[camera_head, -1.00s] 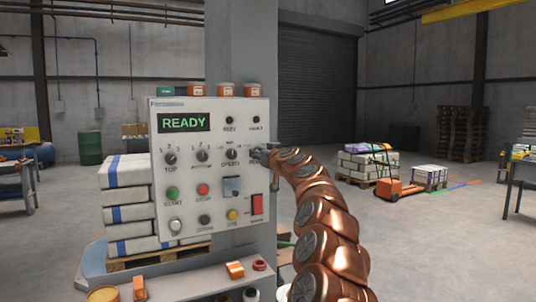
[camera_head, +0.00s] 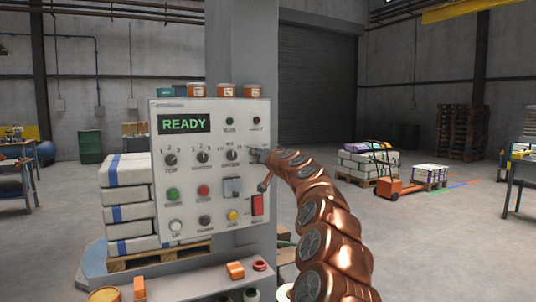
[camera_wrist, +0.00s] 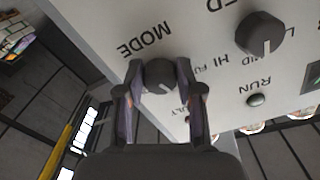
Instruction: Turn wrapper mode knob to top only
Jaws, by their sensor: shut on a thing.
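The wrapper mode knob (camera_wrist: 160,74) is a dark round knob under the label MODE in the upside-down wrist view. The panel lettering around it is partly hidden by the fingers. My gripper (camera_wrist: 158,88) has one finger on each side of the knob and is shut on it. In the head view my gripper (camera_head: 262,156) is at the right edge of the white control panel (camera_head: 215,133), where it hides the knob. The panel display (camera_head: 184,124) reads READY.
A neighbouring speed knob (camera_wrist: 259,33) and a RUN lamp (camera_wrist: 256,99) are close to the fingers. Below are push buttons, a red switch (camera_head: 257,204) and a small square switch (camera_head: 232,187).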

